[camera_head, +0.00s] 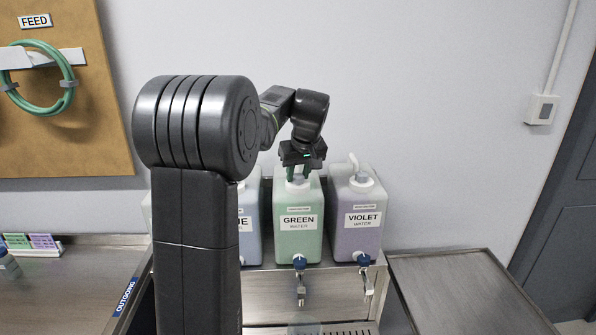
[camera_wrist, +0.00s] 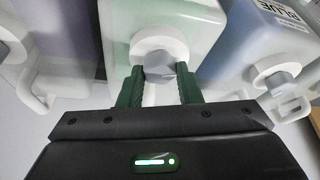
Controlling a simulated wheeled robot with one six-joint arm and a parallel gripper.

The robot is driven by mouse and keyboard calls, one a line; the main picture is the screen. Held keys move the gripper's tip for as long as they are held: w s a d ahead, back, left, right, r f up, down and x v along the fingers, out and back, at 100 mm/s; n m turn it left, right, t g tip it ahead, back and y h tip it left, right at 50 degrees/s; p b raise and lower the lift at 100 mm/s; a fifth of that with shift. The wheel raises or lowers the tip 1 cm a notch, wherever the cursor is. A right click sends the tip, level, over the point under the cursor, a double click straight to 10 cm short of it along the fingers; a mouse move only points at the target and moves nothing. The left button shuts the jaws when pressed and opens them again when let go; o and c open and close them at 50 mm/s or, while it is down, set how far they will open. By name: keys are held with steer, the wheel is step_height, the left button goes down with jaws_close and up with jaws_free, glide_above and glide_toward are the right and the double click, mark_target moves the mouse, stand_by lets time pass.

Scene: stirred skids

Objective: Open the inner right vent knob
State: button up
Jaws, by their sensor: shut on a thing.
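The green container (camera_head: 312,235), labelled GREEN WATER, stands between the blue and violet ones. Its grey vent knob (camera_wrist: 160,66) sits in a white collar on top, seen in the wrist view. My gripper (camera_head: 299,173) reaches down from above onto this knob. In the wrist view the two green fingers (camera_wrist: 160,74) are on either side of the knob and shut on it. In the head view the fingers and gripper body partly hide the knob. Whether the knob is turned cannot be told.
The violet container (camera_head: 371,239) with its grey knob (camera_head: 362,178) stands close on the right. The blue container (camera_head: 250,228) is close on the left, partly behind my arm. Blue-handled taps (camera_head: 300,263) hang in front. An empty metal tray (camera_head: 465,295) lies at right.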

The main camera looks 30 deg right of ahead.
steer(key=shift+n, duration=0.5)
steer(key=o, duration=1)
steer(key=shift+r, duration=0.15)
steer(key=v, duration=0.4)
steer(key=b+v, duration=0.1)
steer(key=v, duration=0.8)
steer(key=shift+s+d+r+b, duration=0.2)
steer(key=shift+d+r+b, duration=0.1)
steer(key=shift+b, duration=0.1)
